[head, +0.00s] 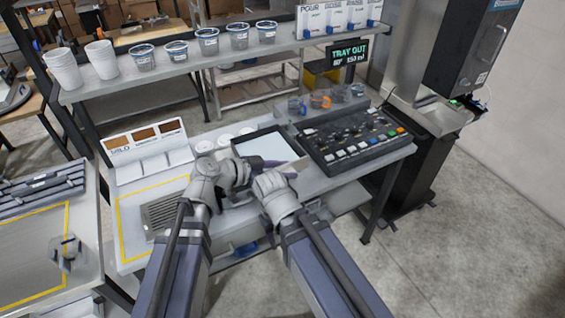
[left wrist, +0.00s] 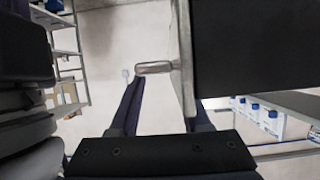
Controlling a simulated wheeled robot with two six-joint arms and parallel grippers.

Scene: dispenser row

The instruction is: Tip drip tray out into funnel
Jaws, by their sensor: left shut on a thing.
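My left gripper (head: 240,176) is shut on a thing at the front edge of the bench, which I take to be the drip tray. Just beyond it is a black-rimmed panel with a pale face (head: 263,146); I cannot tell whether this is the held tray. In the left wrist view a metal edge with a short rounded handle (left wrist: 155,68) stands beside a large dark face (left wrist: 260,45). My right gripper (head: 272,184) is close beside the left one; its fingers are not clear. I cannot make out the funnel. A sign (head: 348,53) reads TRAY OUT.
A button panel (head: 355,138) stands right of the grippers, with small cups behind it. A yellow-outlined grille (head: 165,214) lies to the left. A back shelf (head: 180,72) holds several cups. A dark machine (head: 470,45) stands at the right. The right-hand floor is clear.

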